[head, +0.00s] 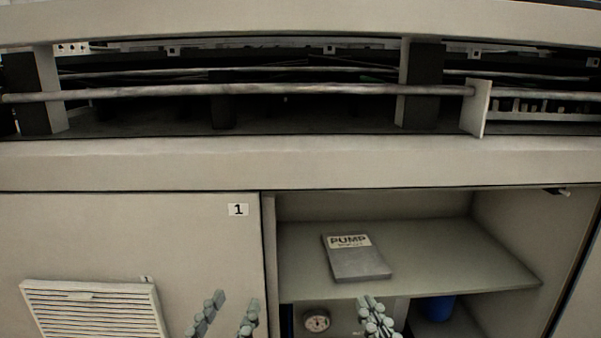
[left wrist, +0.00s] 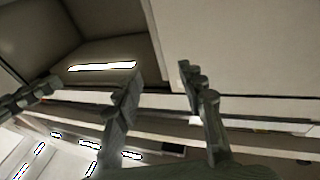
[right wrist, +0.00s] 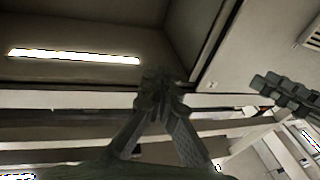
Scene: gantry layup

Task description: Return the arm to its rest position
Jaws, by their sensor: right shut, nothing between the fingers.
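My left gripper (head: 224,315) shows at the bottom of the head view, in front of the closed panel marked 1. Its two fingers stand apart with nothing between them, and it is also open in the left wrist view (left wrist: 160,90). My right gripper (head: 374,314) is at the bottom of the head view, in front of the open cabinet compartment below the shelf. Its fingers are together and hold nothing, as the right wrist view (right wrist: 160,85) also shows. The rest of both arms is outside the head view.
The cabinet shelf (head: 450,262) bears a grey booklet labelled PUMP (head: 358,260). Below it are a round gauge (head: 316,320) and a blue container (head: 433,308). A vent grille (head: 95,308) is on the left panel (head: 150,235). A long rail (head: 300,90) runs across above the cabinet.

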